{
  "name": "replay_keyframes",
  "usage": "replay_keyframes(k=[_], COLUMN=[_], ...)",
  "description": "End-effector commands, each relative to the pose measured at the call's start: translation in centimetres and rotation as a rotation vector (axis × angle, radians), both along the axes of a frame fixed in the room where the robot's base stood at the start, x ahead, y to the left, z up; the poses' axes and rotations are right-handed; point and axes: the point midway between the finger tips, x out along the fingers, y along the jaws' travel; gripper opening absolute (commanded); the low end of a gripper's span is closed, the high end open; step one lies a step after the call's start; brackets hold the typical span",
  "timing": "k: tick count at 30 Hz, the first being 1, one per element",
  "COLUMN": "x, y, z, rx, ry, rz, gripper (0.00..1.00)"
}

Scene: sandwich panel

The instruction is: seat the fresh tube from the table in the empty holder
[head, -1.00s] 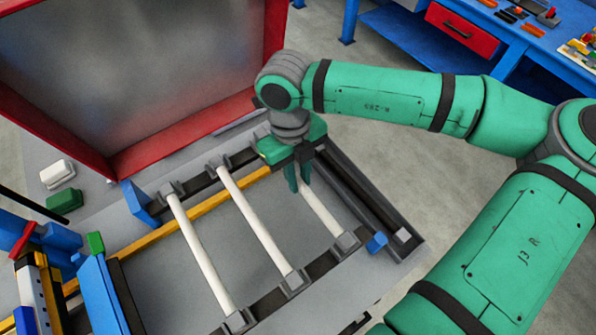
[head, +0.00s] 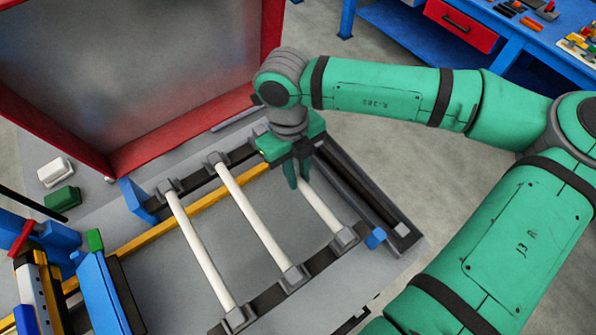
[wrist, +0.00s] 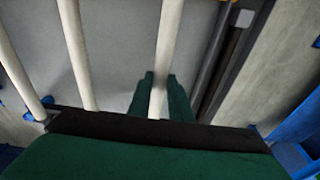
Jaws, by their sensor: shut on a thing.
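My gripper (head: 298,174) is shut on the rightmost white tube (head: 322,210). The fingers stand on either side of this tube in the wrist view (wrist: 160,92). Its near end meets a grey holder block (head: 344,238); I cannot tell whether it is fully seated. Its far end and any holder there are hidden by my gripper. Two other white tubes, a middle one (head: 250,212) and a left one (head: 200,250), span between grey holders in the same panel.
A red-framed cover (head: 130,150) stands open behind the panel. Blue and yellow parts (head: 100,290) sit at the left. A white block (head: 54,172) and a green block (head: 62,198) lie beside the panel. A blue bench (head: 400,40) with a red drawer stands at the back right.

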Motion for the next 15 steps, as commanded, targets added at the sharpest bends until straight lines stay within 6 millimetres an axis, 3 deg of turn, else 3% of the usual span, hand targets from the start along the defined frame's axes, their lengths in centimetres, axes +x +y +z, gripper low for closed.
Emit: replay_keyframes(k=[15], x=[0.02], y=[-0.02], z=[-0.42], rx=[-0.001], ry=[-0.001], rz=[0.000], gripper=[0.00])
